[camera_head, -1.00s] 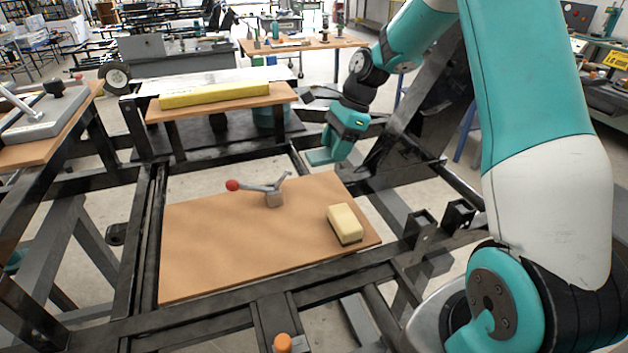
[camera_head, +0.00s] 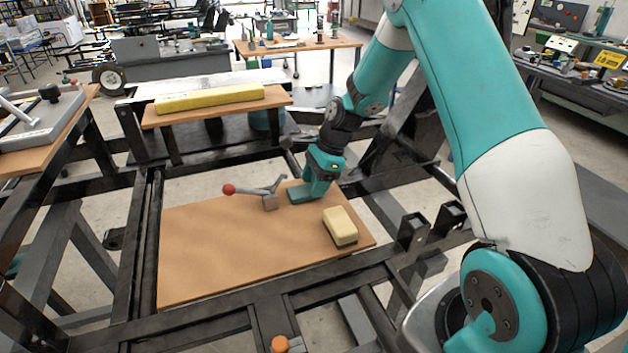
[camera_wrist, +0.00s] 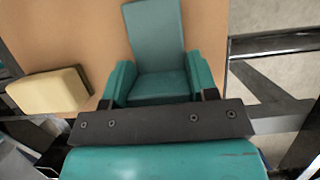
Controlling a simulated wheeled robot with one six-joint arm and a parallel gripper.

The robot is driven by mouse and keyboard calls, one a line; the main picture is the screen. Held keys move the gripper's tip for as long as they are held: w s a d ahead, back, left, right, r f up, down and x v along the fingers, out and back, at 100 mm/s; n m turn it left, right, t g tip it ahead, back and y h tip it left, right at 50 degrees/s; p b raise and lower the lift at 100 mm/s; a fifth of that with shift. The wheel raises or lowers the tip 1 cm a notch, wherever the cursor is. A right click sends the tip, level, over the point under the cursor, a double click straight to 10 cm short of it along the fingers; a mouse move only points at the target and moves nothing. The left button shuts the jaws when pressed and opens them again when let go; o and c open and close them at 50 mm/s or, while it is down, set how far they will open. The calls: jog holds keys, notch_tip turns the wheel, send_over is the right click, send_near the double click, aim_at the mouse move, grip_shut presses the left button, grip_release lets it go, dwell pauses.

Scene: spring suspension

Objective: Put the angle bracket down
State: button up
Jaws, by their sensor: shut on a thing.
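The teal angle bracket (camera_head: 303,194) is at the far right part of the brown board (camera_head: 235,250). Its flat leg points left and lies on or just above the board; I cannot tell whether it touches. My gripper (camera_head: 322,168) is shut on the bracket from above. In the wrist view the bracket (camera_wrist: 158,38) sits between my two teal fingers (camera_wrist: 160,78), with one flat leg reaching away over the board. The fingers hide part of its upright leg.
A cream block (camera_head: 340,226) lies near the right edge, in front of the bracket. The board's left and front are clear. Black frame beams (camera_head: 148,235) surround the board.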

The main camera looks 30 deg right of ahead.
jog(key=o, duration=1)
jog(key=shift+f, duration=0.1)
jog(key=shift+o, duration=0.2)
jog(key=w+v, duration=0.1)
jog(key=v, duration=1.1)
jog(key=s+a+r+n, duration=0.4)
jog(key=s+a+n, duration=0.2)
jog(key=a+n, duration=0.15)
jog(key=s+a+r+n, duration=0.5)
jog(key=s+a+n, duration=0.2)
jog(key=a, duration=0.2)
jog(key=s+a+n, duration=0.3)
jog(key=s+n, duration=0.3)
jog(key=s, duration=0.1)
jog(key=s+a+n+g, duration=0.1)
jog(key=s+a+n, duration=0.2)
jog(key=s+n, duration=0.4)
jog(key=shift+s+a+r, duration=0.25)
jog(key=shift+s+a, duration=0.05)
jog(key=shift+s, duration=0.55)
